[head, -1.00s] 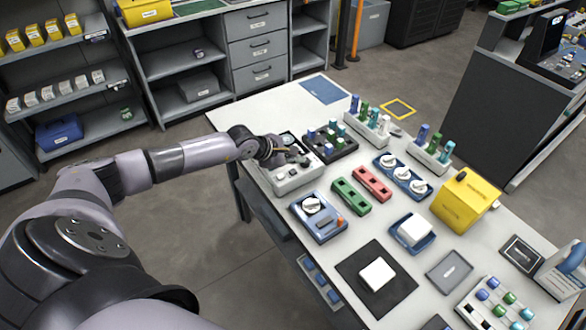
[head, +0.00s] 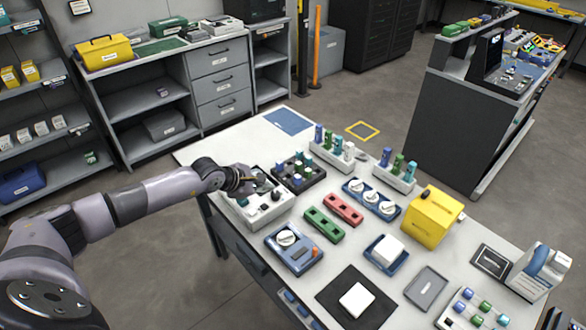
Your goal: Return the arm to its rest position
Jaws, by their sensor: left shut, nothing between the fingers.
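My left arm reaches in from the left of the head view. Its gripper (head: 243,183) is shut and empty, over the left end of the table and above the grey-white splicer-like device (head: 262,212). The gripper hides part of that device's top. I cannot tell whether the fingers touch it. My right gripper is not in view.
The white table (head: 225,146) holds a dark block with coloured pegs (head: 298,172), green (head: 324,224) and red (head: 343,209) holders, a blue device (head: 293,250) and a yellow box (head: 432,216). A black mat (head: 335,300) lies in front. Grey shelves stand behind.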

